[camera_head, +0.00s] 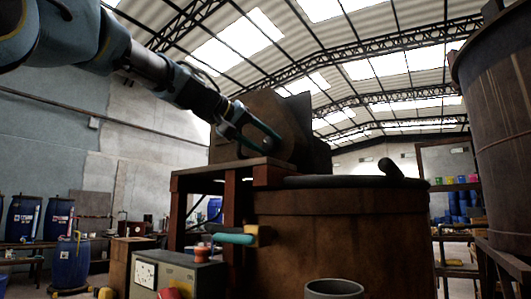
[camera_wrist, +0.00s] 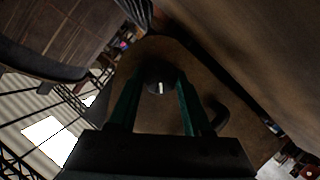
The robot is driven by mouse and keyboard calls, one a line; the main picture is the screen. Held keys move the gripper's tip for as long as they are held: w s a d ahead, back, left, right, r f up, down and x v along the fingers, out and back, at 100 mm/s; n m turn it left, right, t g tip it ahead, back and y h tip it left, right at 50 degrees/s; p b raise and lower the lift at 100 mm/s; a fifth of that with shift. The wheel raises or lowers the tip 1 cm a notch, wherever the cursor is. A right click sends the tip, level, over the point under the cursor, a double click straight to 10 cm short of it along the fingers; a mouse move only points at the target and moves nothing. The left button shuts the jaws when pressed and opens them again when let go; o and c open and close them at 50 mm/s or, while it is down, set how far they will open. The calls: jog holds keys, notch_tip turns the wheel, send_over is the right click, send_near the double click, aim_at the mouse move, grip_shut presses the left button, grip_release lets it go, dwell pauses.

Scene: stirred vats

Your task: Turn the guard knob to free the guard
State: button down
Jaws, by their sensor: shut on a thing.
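The guard (camera_head: 262,106) is a brown, rusty plate-like housing on a wooden frame beside the large vat. In the wrist view, its rounded brown face (camera_wrist: 148,52) fills the middle. The guard knob (camera_wrist: 159,74) is small, dark and round, with a light mark on its front. My gripper (camera_wrist: 158,84) has its two green fingers on either side of the knob, shut on it. In the head view my gripper (camera_head: 276,145) reaches in from the upper left against the guard's face; the knob is hidden there. A dark curved handle (camera_wrist: 216,114) shows right of the fingers.
The brown vat (camera_head: 335,235) stands right of the frame (camera_head: 232,205), with a dark lid and a black bent handle (camera_head: 390,169). A teal-handled lever (camera_head: 234,239) sticks out below. A control box (camera_head: 178,274) is in front. Another large vat (camera_head: 500,120) is at right.

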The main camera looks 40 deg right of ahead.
jog(key=n+b, duration=0.2)
jog(key=n+g+h+b, duration=0.1)
jog(key=n+b, duration=0.1)
jog(key=shift+w+f+g+h, duration=0.15)
jog(key=shift+f+g+h, duration=0.15)
jog(key=shift+f, duration=0.05)
jog(key=shift+n+g+h+b, duration=0.3)
jog(key=shift+n+h+b, duration=0.2)
jog(key=shift+n+b, duration=0.9)
jog(key=shift+r, duration=0.1)
jog(key=shift+c, duration=1.7)
grip_release()
jog(key=a+b, duration=0.1)
jog(key=a, duration=0.2)
jog(key=w+a+b, duration=0.1)
jog(key=a, duration=0.3)
jog(key=a+b, duration=0.1)
jog(key=a, duration=0.2)
jog(key=shift+w+a+r, duration=0.2)
jog(key=shift+a+r, duration=0.05)
jog(key=shift+a, duration=0.15)
